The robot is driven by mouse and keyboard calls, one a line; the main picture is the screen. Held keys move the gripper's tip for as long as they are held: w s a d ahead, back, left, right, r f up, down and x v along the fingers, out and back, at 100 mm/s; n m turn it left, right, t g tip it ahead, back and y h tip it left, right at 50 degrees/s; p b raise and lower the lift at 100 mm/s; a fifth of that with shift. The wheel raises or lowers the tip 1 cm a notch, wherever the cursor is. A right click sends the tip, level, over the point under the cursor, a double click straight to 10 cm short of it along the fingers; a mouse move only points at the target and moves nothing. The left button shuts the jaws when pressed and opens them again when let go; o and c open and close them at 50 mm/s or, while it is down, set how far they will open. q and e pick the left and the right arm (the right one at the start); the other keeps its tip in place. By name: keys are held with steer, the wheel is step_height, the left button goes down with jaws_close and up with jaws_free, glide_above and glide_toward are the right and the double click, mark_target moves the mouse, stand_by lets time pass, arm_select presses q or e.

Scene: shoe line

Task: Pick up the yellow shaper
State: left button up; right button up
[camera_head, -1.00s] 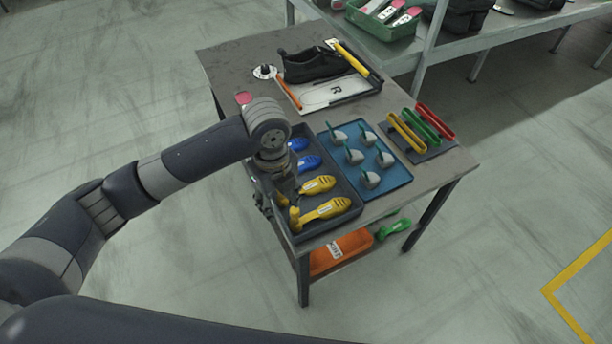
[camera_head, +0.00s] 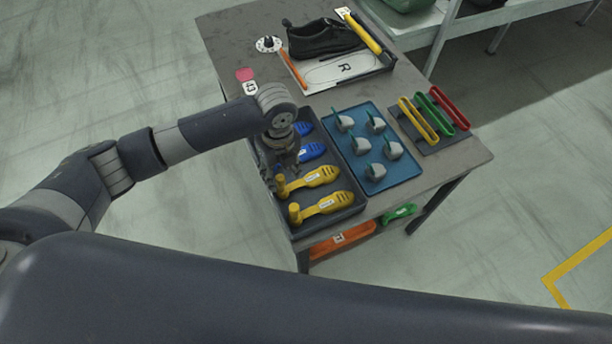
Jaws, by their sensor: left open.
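Two yellow shapers lie in the dark grey tray (camera_head: 352,212) at the near side of the table. The nearer yellow shaper (camera_head: 325,206) is fully in view. The farther yellow shaper (camera_head: 315,178) has its narrow left end close to my left gripper. My left gripper (camera_head: 282,178) is open and points down over the left side of the tray, at the heel end of the farther yellow shaper. I cannot tell whether it touches it. Two blue shapers (camera_head: 312,151) lie farther back in the tray, partly hidden by my left arm. My right gripper is not in view.
A blue tray (camera_head: 402,181) with several grey-and-green pieces stands right of the shaper tray. Yellow, green and red holders (camera_head: 433,112) are farther right. A black shoe (camera_head: 325,39) is at the back. An orange bin (camera_head: 342,241) sits on the lower shelf.

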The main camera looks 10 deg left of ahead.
mark_target(280, 178)
arm_select(q)
steer(key=f, duration=0.3)
steer(key=shift+s+a+f, duration=0.1)
steer(key=shift+s, duration=0.15)
steer(key=shift+f, duration=0.1)
steer(key=shift+w, duration=0.1)
jaws_close()
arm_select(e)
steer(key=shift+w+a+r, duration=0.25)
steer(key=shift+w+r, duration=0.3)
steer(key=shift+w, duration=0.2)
